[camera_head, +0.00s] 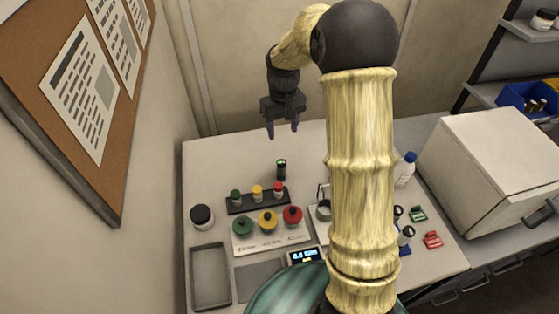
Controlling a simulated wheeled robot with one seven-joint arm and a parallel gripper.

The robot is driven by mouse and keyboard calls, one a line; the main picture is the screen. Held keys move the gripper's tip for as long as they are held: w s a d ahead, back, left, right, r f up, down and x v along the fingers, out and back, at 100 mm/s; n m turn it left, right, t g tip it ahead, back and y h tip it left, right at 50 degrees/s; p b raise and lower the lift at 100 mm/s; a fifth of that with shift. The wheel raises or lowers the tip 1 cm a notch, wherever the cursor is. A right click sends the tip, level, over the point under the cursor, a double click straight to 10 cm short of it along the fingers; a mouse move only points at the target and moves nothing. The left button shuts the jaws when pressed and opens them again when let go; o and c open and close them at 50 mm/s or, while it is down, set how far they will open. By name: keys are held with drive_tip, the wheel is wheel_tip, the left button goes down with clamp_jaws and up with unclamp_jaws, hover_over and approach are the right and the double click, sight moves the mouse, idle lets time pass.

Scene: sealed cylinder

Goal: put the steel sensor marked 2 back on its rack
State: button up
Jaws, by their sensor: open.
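My gripper (283,128) is open and empty, raised above the back of the bench with its fingers pointing down. A black rack (241,208) in front of that cylinder holds a row of small pieces with green, yellow and red tops. No number 2 is readable, so I cannot tell which piece is the steel sensor marked 2. A grey metal cup-like piece (323,210) is partly hidden by my arm.
A panel with green, yellow and red knobs (270,241) and a small lit display (304,256) lie in front of the rack. A black-lidded jar (201,216) and grey tray (210,277) are left. A bottle (405,170) and white box (490,170) are right. The back-left bench is clear.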

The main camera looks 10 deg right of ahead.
drive_tip(key=shift+s, duration=0.15)
drive_tip(key=p, duration=0.3)
approach(282, 162)
drive_tip(key=f, duration=0.7)
drive_tip(key=shift+s+f, duration=0.15)
drive_tip(key=shift+s, duration=0.05)
drive_tip(key=shift+w+a+f+p, duration=0.1)
drive_tip(key=shift+f+p, duration=1.4)
drive_tip(key=shift+f, duration=1.1)
drive_tip(key=shift+c, duration=0.2)
clamp_jaws()
drive_tip(key=shift+r, duration=0.15)
